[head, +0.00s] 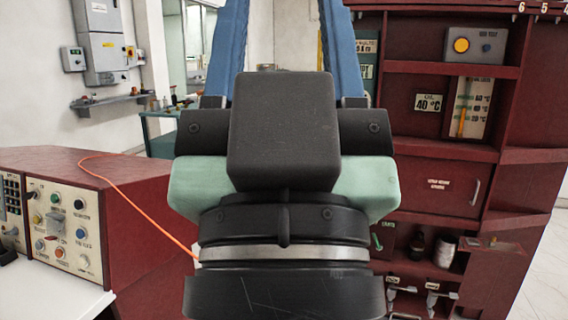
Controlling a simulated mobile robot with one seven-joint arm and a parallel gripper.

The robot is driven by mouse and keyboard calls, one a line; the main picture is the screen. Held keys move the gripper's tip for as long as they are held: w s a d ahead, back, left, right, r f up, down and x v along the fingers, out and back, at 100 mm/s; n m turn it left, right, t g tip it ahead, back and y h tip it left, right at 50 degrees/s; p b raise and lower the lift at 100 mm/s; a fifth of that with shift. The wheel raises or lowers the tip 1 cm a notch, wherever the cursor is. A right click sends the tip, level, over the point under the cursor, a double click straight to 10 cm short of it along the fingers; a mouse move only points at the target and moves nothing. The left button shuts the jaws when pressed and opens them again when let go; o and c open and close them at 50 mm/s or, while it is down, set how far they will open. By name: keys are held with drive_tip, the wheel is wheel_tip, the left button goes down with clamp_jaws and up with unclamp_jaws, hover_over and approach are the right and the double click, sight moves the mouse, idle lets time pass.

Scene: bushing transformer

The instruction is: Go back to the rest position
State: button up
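My gripper (285,35) fills the middle of the view, seen from behind. It has a round black wrist, a pale green body and a black block on top. Two blue fingers reach forward and away from me, set well apart. Their tips are cut off by the top edge, and I see nothing held between the visible parts. The gripper hides much of the room's middle and the floor ahead.
A dark red control console (140,215) with knobs stands at the left; an orange cable (130,190) runs from it behind my gripper. A dark red cabinet (450,160) with gauges, shelves and bottles stands close at the right. Grey boxes (103,45) hang on the left wall.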

wheel_tip(320, 180, up, 20)
drive_tip(key=p, duration=1.8)
drive_tip(key=shift+r, duration=0.25)
drive_tip(key=shift+a, duration=0.1)
